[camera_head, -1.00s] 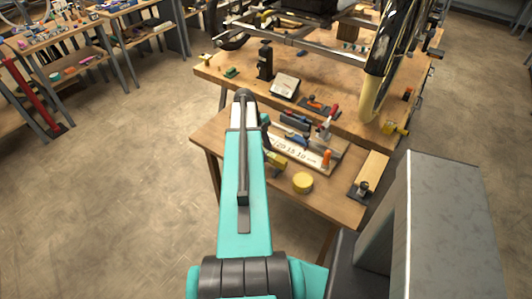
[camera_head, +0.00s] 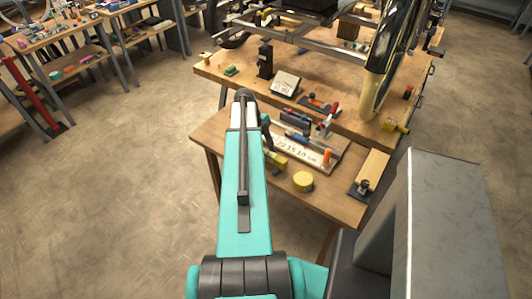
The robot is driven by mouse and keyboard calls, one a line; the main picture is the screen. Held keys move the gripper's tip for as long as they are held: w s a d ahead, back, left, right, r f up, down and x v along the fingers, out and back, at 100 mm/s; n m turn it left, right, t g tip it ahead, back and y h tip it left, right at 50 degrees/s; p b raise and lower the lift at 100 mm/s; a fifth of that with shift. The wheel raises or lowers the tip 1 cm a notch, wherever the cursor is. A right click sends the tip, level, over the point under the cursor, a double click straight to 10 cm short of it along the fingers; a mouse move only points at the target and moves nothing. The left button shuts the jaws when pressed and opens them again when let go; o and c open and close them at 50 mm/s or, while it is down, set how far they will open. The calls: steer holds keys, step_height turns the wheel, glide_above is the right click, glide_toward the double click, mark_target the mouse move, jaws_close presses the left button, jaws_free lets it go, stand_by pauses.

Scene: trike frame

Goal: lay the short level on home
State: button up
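My gripper (camera_head: 267,133) shows only as a dark part at the far end of my teal arm, over the left of the small low table (camera_head: 225,140). The arm hides most of it, so its fingers cannot be made out. A yellow piece (camera_head: 276,164) lies just below it on the table; I cannot tell whether this is the short level or whether they touch. A pale board with number marks (camera_head: 297,151) lies right of the gripper, with dark and blue tools along its back. I cannot make out which spot is home.
A yellow round tub (camera_head: 302,181) stands near the table's front edge. An orange-topped piece (camera_head: 327,156) and a red-handled tool (camera_head: 333,110) stand to the right. The larger workbench (camera_head: 235,83) behind carries the trike frame, and its wheel (camera_head: 380,70) rises at right.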

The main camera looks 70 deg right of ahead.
steer(key=shift+w+r, duration=0.1)
steer(key=shift+r, duration=0.05)
steer(key=b+v, duration=0.3)
steer(key=v, duration=1)
steer(key=shift+r+b, duration=0.2)
steer(key=shift+b, duration=0.1)
stand_by(0.9)
steer(key=shift+w, duration=0.1)
